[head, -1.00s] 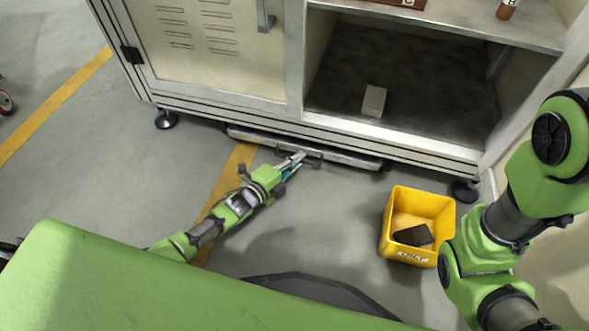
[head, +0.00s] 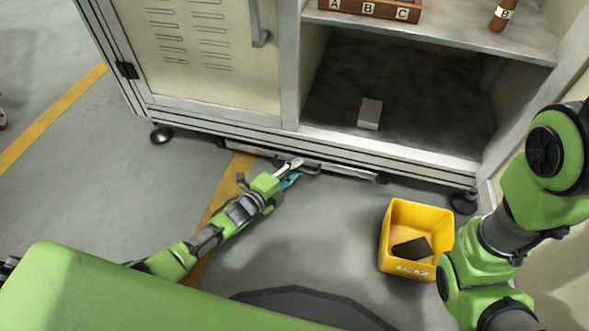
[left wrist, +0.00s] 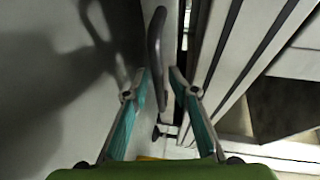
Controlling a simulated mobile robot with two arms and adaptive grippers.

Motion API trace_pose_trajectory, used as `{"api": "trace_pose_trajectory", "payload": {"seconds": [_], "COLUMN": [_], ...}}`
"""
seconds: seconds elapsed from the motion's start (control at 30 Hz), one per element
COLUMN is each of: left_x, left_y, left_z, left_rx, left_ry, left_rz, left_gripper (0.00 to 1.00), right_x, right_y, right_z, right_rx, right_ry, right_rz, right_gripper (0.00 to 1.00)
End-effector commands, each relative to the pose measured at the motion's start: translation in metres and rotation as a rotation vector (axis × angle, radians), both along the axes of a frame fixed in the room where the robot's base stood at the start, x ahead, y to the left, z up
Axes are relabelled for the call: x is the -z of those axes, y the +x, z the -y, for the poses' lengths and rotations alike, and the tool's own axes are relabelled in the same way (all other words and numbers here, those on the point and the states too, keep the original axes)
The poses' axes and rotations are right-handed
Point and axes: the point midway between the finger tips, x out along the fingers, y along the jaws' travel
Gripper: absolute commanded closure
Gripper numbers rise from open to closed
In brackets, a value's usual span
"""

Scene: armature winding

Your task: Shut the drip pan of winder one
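The drip pan (head: 348,173) is a thin grey tray low under the cabinet, with a narrow front strip sticking out beneath the bottom rail. Its dark bar handle (left wrist: 156,55) shows in the left wrist view. My left gripper (head: 297,163) is at the pan's front near the handle. In the left wrist view my left gripper (left wrist: 159,76) has its two teal fingers apart, with the handle between them; no firm contact shows. The pan's inside is hidden under the cabinet. My right arm stands at the right, and its gripper is out of view.
The cabinet (head: 215,103) has a closed vented door and an open bay holding a small pale block (head: 370,113). A yellow bin (head: 412,268) with a dark piece (head: 411,249) stands on the floor at the right. Cabinet feet flank the pan. Floor in front is mostly clear.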

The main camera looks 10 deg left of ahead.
Motion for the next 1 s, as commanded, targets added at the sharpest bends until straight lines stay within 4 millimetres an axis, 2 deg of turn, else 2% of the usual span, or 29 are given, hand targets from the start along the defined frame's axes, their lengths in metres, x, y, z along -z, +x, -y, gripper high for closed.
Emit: {"api": "trace_pose_trajectory", "payload": {"seconds": [0.13, 0.27, 0.7, 1.0], "left_x": [-0.001, -0.002, -0.017, -0.022], "left_y": [-0.005, -0.018, -0.089, -0.106], "left_z": [-0.001, -0.007, -0.04, -0.049], "left_rx": [0.002, 0.002, 0.001, 0.001], "left_ry": [-0.002, -0.002, 0.0, 0.0], "left_rz": [0.001, -0.001, -0.002, -0.001], "left_gripper": [0.75, 0.75, 0.75, 0.75], "right_x": [0.0, 0.0, 0.0, 0.0], "right_y": [0.001, 0.0, 0.0, -0.001], "right_z": [0.0, 0.0, 0.0, 0.0], "right_rx": [0.0, 0.0, 0.0, 0.001], "right_ry": [0.001, 0.001, -0.001, 0.0], "right_rz": [-0.003, -0.001, 0.001, 0.001], "right_gripper": [0.41, 0.41, 0.41, 0.41]}}
